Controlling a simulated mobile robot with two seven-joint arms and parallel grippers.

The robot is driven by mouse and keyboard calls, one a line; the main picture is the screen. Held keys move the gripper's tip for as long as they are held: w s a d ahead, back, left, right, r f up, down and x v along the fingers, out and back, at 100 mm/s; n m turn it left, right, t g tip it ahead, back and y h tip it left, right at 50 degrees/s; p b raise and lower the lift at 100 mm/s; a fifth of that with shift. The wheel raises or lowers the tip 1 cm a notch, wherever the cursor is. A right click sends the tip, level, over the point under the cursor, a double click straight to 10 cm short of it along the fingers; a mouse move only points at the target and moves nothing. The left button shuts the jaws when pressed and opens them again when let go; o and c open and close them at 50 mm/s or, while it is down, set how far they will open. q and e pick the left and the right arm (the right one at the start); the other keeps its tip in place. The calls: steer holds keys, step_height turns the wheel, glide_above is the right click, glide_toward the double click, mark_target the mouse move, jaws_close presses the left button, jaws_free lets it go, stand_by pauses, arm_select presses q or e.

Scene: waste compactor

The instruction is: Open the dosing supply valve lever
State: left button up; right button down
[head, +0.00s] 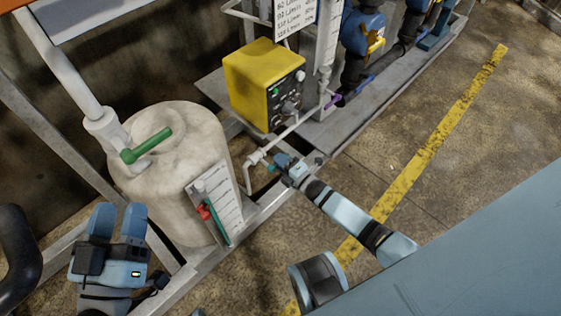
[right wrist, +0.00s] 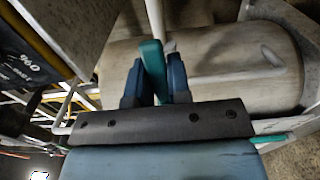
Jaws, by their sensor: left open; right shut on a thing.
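The valve lever, a teal handle (right wrist: 152,62), stands between the two blue fingers of my right gripper (right wrist: 153,80) in the right wrist view. A white pipe runs behind it. In the head view my right gripper (head: 283,163) is at the thin white pipe (head: 256,157) between the tank and the yellow pump; it is shut on the lever, which it mostly hides there. Whether the lever is turned cannot be told. My left gripper (head: 118,215) is open and empty at the lower left, in front of the tank.
A cream tank (head: 190,165) with a green handle (head: 147,146) on top and a level gauge (head: 216,203) stands left of centre. A yellow dosing pump (head: 258,80) sits behind my right gripper. A metal frame edge (head: 265,205) runs below. Floor at right is open, with a yellow line (head: 440,130).

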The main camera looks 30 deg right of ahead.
steer(key=shift+w+r, duration=0.1)
steer(key=c, duration=1.1)
jaws_free()
steer(key=shift+o, duration=0.2)
arm_select(q)
steer(key=f+p, duration=0.1)
steer(key=a+f+g+y+p, duration=0.1)
steer(key=f+y+p, duration=0.1)
steer(key=shift+w+a+f+g, duration=0.2)
steer(key=shift+a+f+g, duration=0.1)
steer(key=shift+f, duration=0.1)
arm_select(e)
steer(key=v, duration=1.3)
steer(key=shift+s, duration=0.4)
arm_select(q)
steer(key=shift+r, duration=0.15)
arm_select(e)
steer(key=shift+d, duration=0.1)
